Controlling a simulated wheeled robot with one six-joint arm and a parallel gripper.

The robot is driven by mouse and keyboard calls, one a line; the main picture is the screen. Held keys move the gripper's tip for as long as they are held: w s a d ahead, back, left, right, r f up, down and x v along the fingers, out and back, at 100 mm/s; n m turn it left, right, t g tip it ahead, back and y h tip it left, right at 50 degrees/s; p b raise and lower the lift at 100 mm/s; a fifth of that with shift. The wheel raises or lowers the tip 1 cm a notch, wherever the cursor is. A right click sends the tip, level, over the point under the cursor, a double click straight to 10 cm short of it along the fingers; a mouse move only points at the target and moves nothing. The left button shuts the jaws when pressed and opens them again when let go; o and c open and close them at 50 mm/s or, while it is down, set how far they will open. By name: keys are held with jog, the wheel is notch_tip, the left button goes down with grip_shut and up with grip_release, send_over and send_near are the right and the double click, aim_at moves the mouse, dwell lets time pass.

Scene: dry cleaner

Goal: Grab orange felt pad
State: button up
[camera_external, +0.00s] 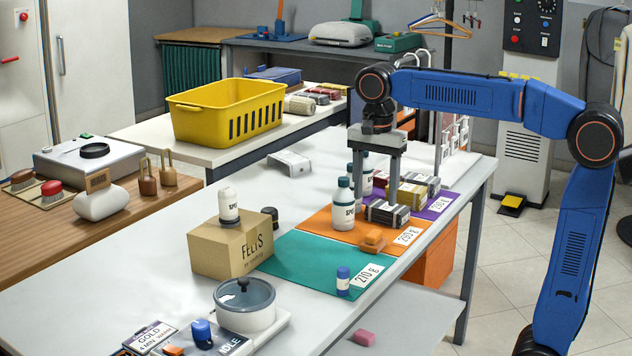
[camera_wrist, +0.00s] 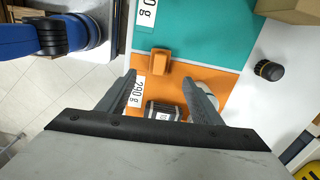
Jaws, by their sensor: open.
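A small orange block (camera_external: 372,240), which looks like the orange felt pad, rests near the front edge of an orange mat (camera_external: 318,218) marked 290 g. In the wrist view the orange pad (camera_wrist: 160,64) lies just beyond the fingertips, close to the border with the teal mat. My gripper (camera_external: 375,190) is open and empty. It is above the orange mat, behind and higher than the pad, pointing down. In the wrist view my gripper (camera_wrist: 158,82) has its fingers spread wide, with nothing between the tips.
White bottles (camera_external: 343,207) and dark-and-silver blocks (camera_external: 387,213) stand close to the fingers. A teal mat (camera_external: 310,265) with a blue-capped vial (camera_external: 343,281) lies in front. A FELTS carton (camera_external: 215,249) stands left. The counter's front edge is near the pad.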

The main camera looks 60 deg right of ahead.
aim_at(374, 233)
notch_tip(374, 233, down, 12)
jog(key=shift+d+r, duration=0.1)
jog(key=shift+d, duration=0.05)
dwell(0.5)
jog(key=c, duration=1.1)
